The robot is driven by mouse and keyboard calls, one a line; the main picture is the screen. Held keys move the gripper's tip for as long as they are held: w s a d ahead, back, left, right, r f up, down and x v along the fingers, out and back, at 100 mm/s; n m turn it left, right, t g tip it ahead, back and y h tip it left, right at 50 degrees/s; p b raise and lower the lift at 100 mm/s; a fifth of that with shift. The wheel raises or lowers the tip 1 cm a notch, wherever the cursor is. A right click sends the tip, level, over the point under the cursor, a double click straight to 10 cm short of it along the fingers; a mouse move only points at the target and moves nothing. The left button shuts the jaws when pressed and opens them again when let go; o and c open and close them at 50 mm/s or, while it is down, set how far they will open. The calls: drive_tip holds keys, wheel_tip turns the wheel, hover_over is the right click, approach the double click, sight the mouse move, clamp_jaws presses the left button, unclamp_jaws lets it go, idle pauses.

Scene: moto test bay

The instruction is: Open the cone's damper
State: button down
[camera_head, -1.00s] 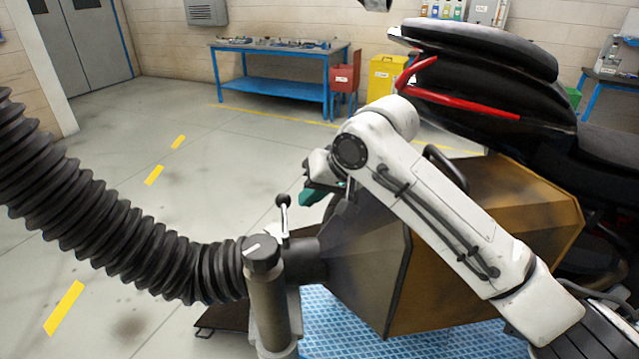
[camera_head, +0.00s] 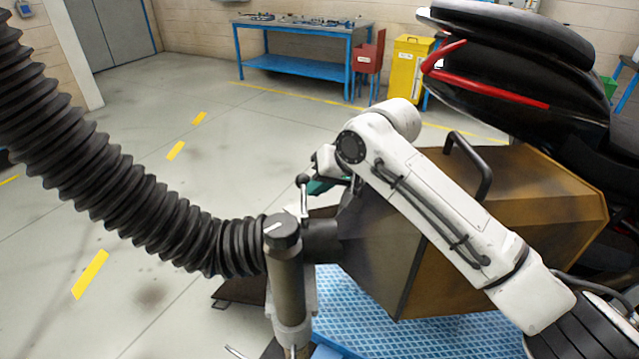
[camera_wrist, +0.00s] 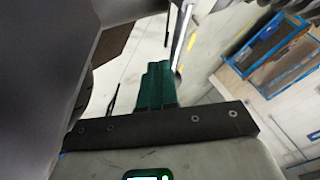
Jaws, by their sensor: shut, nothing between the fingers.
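The cone (camera_head: 376,255) is a large brown and grey metal hood with a black handle (camera_head: 474,160) on top. Its narrow neck (camera_head: 322,243) joins a black ribbed hose (camera_head: 130,205) on the left. A thin damper lever with a round knob (camera_head: 303,181) stands nearly upright at the neck. My gripper (camera_head: 318,187) has teal fingers and is just right of the lever, partly hidden behind my arm. In the wrist view the fingers (camera_wrist: 155,86) are together with nothing between them. A thin bright rod (camera_wrist: 181,40), perhaps the lever, shows close beyond them. Contact cannot be told.
A grey post (camera_head: 288,285) with a dark cap stands in front of the neck. The cone is above a blue grid mat (camera_head: 440,340). A motorcycle (camera_head: 520,85) stands behind at right. A blue workbench (camera_head: 300,62) is far back. The floor at left is open.

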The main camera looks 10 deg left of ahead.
sight(300, 185)
drive_tip(key=shift+a+r+n+p, duration=0.1)
drive_tip(key=shift+a+n+p, duration=0.2)
drive_tip(key=shift+n+p, duration=0.1)
drive_tip(key=shift+a+n+g+y+p, duration=0.3)
drive_tip(key=shift+a+n+g+p, duration=0.2)
drive_tip(key=shift+a+n+g, duration=0.45)
drive_tip(key=n+g, duration=0.1)
drive_tip(key=a+n+b, duration=0.1)
drive_tip(key=n, duration=0.1)
drive_tip(key=shift+g, duration=0.35)
drive_tip(key=shift+n+g, duration=0.5)
drive_tip(key=shift+n, duration=0.35)
drive_tip(key=shift+s+a+p, duration=2.25)
drive_tip(key=shift+s+a, duration=0.05)
drive_tip(key=shift+a, duration=0.05)
drive_tip(key=shift+s, duration=0.2)
drive_tip(key=shift+s+a+p, duration=0.1)
drive_tip(key=shift+s+p, duration=0.05)
drive_tip(key=shift+p, duration=0.2)
